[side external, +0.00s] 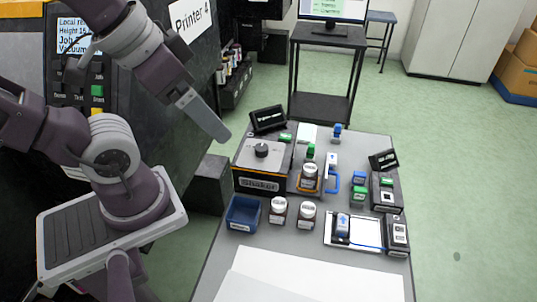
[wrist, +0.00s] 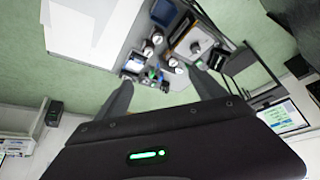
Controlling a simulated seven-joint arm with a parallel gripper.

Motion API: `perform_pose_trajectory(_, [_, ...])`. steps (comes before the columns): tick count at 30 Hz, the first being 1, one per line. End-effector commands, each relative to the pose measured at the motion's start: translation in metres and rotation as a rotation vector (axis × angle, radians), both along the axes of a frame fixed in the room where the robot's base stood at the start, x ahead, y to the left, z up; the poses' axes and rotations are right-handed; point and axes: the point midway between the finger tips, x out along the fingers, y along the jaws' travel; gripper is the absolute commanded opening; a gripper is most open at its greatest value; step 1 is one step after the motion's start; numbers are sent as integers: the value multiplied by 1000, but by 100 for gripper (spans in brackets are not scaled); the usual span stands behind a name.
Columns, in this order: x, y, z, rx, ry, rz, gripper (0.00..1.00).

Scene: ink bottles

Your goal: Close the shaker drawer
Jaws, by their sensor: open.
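The shaker (side external: 262,168) is a grey box with a black knob on top, at the back left of the table. It also shows in the wrist view (wrist: 202,35). What looks like its drawer (side external: 298,184) sticks out on its right side, with a blue handle (side external: 332,182) at the outer end. A white-capped bottle (side external: 309,178) stands in an orange-edged holder on it. My gripper (side external: 222,135) is above and left of the shaker, touching nothing. In the wrist view its two fingers (wrist: 160,78) are wide apart and empty.
A blue bin (side external: 243,213) and two white-capped bottles (side external: 278,211) (side external: 307,215) stand in front of the shaker. Stamps and small black devices (side external: 386,192) fill the right side. White sheets (side external: 310,277) cover the front. A black sign (side external: 268,119) stands behind the shaker.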

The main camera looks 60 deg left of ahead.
Motion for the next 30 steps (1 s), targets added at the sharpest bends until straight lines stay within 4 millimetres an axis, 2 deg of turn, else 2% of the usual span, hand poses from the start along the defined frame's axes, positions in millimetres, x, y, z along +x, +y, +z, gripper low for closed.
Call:
perform_pose_trajectory(1, [0,0,0,0,0,0,68])
perform_pose_trajectory(5, [3,0,1,6,4,-6,42])
perform_pose_trajectory(7, [20,1,3,34,24,-34,28])
perform_pose_trajectory(8, [33,1,4,53,37,-57,22])
perform_pose_trajectory(11, [94,2,-2,124,94,-177,3])
perform_pose_trajectory(13, [142,2,-17,160,130,-281,0])
perform_pose_trajectory(15, [189,2,-43,175,160,-385,0])
perform_pose_trajectory(17, [225,2,-73,172,181,-471,0])
perform_pose_trajectory(18, [248,2,-96,164,189,-525,0])
perform_pose_trajectory(21, [292,1,-155,132,194,-638,0])
perform_pose_trajectory(25, [323,-1,-217,89,179,-726,0])
perform_pose_trajectory(27, [330,-2,-237,76,172,-749,0])
perform_pose_trajectory(30, [334,-3,-250,68,166,-762,0])
